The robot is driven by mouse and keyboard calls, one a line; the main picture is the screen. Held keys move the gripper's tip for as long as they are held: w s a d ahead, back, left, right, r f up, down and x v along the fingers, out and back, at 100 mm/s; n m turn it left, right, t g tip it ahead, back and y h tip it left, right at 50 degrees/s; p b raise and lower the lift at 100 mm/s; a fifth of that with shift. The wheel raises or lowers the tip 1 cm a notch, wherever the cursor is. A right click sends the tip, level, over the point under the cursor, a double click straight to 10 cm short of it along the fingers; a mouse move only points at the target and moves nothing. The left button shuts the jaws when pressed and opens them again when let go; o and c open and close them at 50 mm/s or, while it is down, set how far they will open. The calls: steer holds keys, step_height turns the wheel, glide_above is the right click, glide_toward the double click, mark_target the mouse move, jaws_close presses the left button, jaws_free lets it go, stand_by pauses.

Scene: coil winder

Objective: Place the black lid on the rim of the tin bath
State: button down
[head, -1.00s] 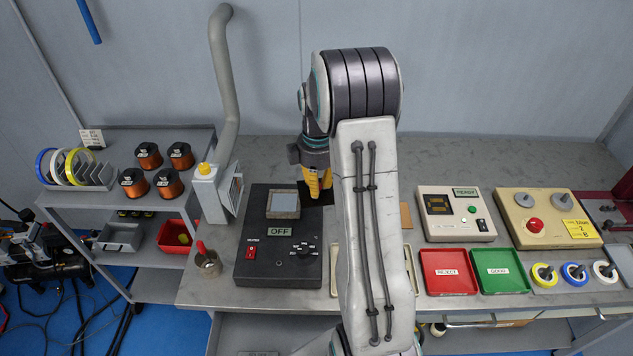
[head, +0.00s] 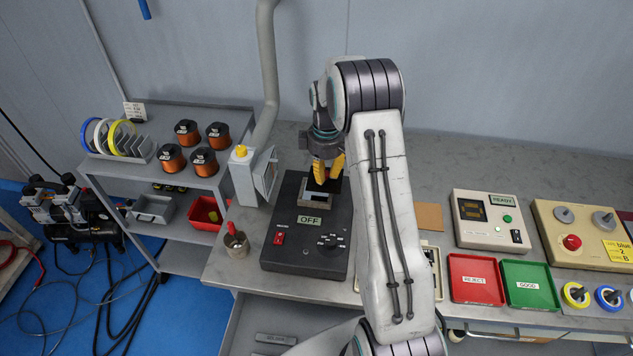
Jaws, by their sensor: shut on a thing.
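The tin bath (head: 313,198) is a small square opening with a pale metal rim, set in the top of a black box (head: 283,247) labelled OFF. My gripper (head: 327,173), with yellow fingers, is above the far part of the bath. It is shut on the flat black lid (head: 334,186), which shows just below the fingers. The lid overlaps the far side of the bath in the picture, and the near part of the bath still shows. I cannot tell whether the lid touches the rim. My arm hides part of the bench to the right.
A grey fume duct with a boxy head (head: 258,177) stands close left of the black box. A small cup (head: 236,245) stands at the front left. Red (head: 476,280) and green (head: 529,286) trays lie to the right. Copper spools (head: 205,162) stand on the left shelf.

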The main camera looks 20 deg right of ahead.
mark_target(316, 183)
steer(key=shift+w+a+f, duration=0.75)
steer(key=shift+w+a, duration=0.05)
steer(key=shift+w, duration=0.25)
steer(key=shift+f+b, duration=0.35)
steer(key=shift+f, duration=1.65)
steer(key=shift+f, duration=0.1)
steer(key=c, duration=1.3)
jaws_free()
steer(key=shift+o, duration=0.2)
